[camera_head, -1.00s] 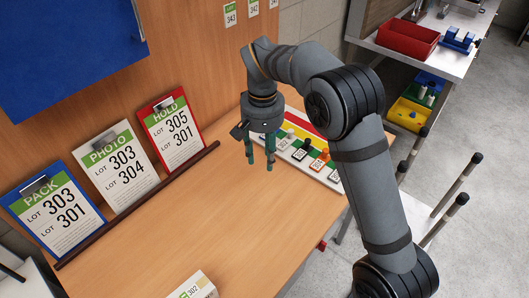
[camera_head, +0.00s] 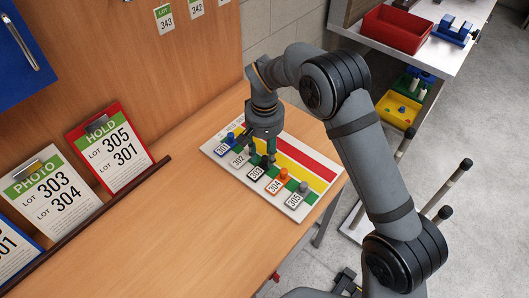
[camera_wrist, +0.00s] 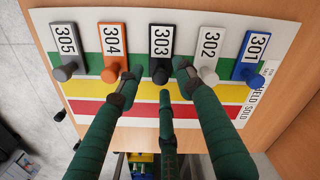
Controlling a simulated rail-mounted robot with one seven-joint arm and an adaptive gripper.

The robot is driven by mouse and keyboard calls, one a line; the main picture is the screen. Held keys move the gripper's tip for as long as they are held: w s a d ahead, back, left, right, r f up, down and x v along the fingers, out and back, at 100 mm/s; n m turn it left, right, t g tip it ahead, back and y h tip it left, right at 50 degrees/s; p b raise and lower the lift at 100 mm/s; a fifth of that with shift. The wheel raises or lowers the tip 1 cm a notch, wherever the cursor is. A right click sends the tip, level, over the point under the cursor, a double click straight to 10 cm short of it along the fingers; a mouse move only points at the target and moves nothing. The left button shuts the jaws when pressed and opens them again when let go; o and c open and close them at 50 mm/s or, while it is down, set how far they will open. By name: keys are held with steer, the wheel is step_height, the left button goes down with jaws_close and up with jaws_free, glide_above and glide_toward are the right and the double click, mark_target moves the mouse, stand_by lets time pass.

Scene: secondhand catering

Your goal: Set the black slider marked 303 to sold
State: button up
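A white board (camera_head: 215,148) with green, yellow and red bands lies on the wooden table; it also shows in the wrist view (camera_wrist: 285,30). The slider marked 303 has a black tag (camera_wrist: 160,40) and a black knob (camera_wrist: 160,75). That knob is at the green band, near the yellow one. The word SOLD reads beside the red band (camera_wrist: 140,112). My gripper (camera_head: 263,160) is low over the board. In the wrist view its green fingers (camera_wrist: 154,73) are apart, on either side of the black knob; contact cannot be told.
Orange slider 304 (camera_wrist: 111,40) and white slider 302 (camera_wrist: 211,40) are close on either side. Blue 301 (camera_wrist: 256,45) and grey 305 (camera_wrist: 66,38) are at the ends. Lot cards, including the HOLD card (camera_head: 110,150), lean at the left. The table's front is clear.

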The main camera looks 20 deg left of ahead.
steer(key=shift+w+f, duration=0.15)
steer(key=shift+f, duration=0.1)
steer(key=shift+c, duration=0.7)
steer(key=c, duration=0.7)
jaws_close()
